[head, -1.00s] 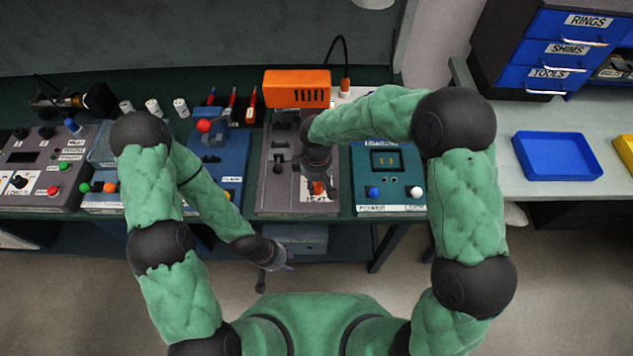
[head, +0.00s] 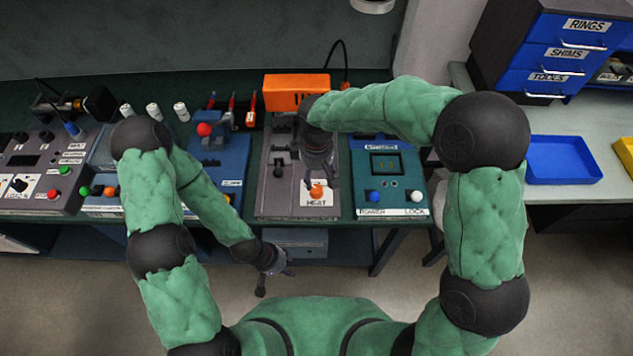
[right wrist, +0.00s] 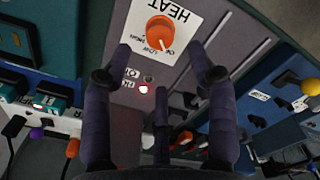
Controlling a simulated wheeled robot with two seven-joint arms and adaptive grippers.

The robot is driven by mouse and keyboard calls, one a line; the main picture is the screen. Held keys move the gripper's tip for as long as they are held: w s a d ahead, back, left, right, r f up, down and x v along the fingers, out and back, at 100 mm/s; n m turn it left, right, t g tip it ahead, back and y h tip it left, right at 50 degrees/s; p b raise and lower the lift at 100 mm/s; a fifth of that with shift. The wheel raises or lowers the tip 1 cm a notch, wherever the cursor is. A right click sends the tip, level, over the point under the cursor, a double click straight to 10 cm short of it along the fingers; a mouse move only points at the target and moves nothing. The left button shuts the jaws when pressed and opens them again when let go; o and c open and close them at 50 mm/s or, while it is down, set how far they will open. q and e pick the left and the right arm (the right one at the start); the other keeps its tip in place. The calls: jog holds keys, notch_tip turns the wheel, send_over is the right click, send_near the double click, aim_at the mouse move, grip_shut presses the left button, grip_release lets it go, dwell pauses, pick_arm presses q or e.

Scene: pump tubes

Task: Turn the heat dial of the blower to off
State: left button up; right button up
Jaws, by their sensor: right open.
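The orange heat dial (head: 317,191) sits on a white HEAT plate at the front of the grey blower panel (head: 270,203). In the right wrist view the dial (right wrist: 160,31) shows a pale pointer line on the side facing the small Off, Low and High marks. I cannot tell its exact setting. My right gripper (head: 322,168) is above the panel just behind the dial. In its wrist view the right gripper (right wrist: 160,58) is open and empty, its fingers spread on both sides of the dial's lower edge, apparently not touching it. My left gripper (head: 275,281) hangs open and empty before the bench.
An orange housing (head: 297,92) stands at the back of the blower panel. A small red light (right wrist: 144,89) glows near the dial.

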aim_at(317, 189)
jog(key=shift+r, duration=2.45)
